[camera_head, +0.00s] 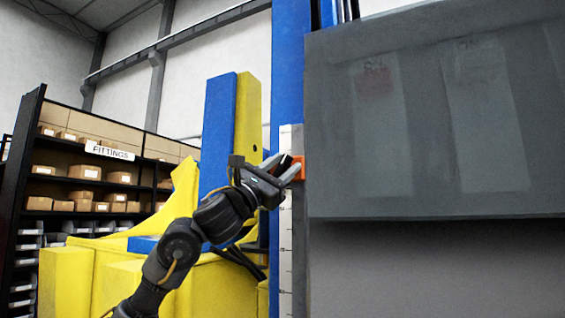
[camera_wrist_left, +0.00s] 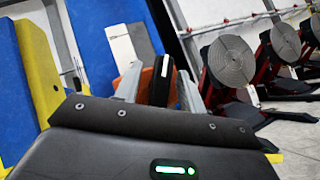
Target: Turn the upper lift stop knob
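The orange stop block (camera_head: 299,168) sits on the upright rail beside a white scale strip (camera_head: 285,222), at the left edge of the big grey panel. In the left wrist view the orange block (camera_wrist_left: 146,86) shows behind a black knob (camera_wrist_left: 162,82) with a white mark on its rim. My left gripper (camera_head: 283,166) is raised to the block. In the left wrist view its two grey fingers (camera_wrist_left: 160,92) stand either side of the knob, apart, with a gap showing at the left finger. Contact at the right finger is unclear. My right gripper is out of view.
The large grey panel (camera_head: 430,130) fills the right, close to my gripper. A blue column (camera_head: 290,65) and yellow frame (camera_head: 70,280) stand behind my arm. Shelves of boxes (camera_head: 85,172) are at the far left. Round grey plates (camera_wrist_left: 232,60) show right in the wrist view.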

